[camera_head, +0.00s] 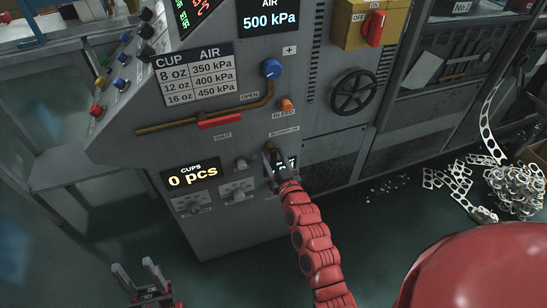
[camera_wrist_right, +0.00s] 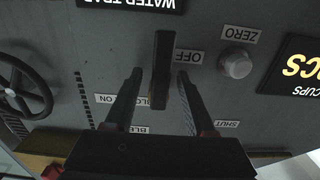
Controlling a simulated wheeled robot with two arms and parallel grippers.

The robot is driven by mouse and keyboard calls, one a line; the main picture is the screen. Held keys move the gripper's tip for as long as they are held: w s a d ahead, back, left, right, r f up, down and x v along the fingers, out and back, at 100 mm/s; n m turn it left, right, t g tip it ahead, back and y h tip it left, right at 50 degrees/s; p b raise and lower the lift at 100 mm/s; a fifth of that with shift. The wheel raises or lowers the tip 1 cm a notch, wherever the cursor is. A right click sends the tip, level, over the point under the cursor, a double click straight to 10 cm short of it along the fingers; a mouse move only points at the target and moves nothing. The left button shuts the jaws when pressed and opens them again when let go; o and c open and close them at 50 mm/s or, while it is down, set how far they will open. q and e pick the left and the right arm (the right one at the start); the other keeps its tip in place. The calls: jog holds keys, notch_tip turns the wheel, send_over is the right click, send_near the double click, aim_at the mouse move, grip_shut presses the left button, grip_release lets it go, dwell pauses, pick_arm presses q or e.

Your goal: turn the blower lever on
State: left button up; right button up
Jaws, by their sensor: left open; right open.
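The blower lever (camera_wrist_right: 162,65) is a dark upright bar on the grey machine panel. My right gripper (camera_wrist_right: 160,75) is open, with one finger on each side of the lever and a visible gap to each. In the head view my right gripper (camera_head: 272,158) is at the panel just below the blower label and hides most of the lever. My left gripper (camera_head: 133,264) is open and empty at the bottom left, away from the panel.
Close to the lever are a round zero button (camera_wrist_right: 236,64) and the cups counter (camera_head: 192,177) reading 0 pcs. Above are a red shut handle (camera_head: 220,121), an orange bleed knob (camera_head: 285,104) and a black handwheel (camera_head: 354,92). Metal scrap (camera_head: 515,188) lies at the right.

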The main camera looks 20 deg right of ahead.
grip_shut()
dwell(1.4)
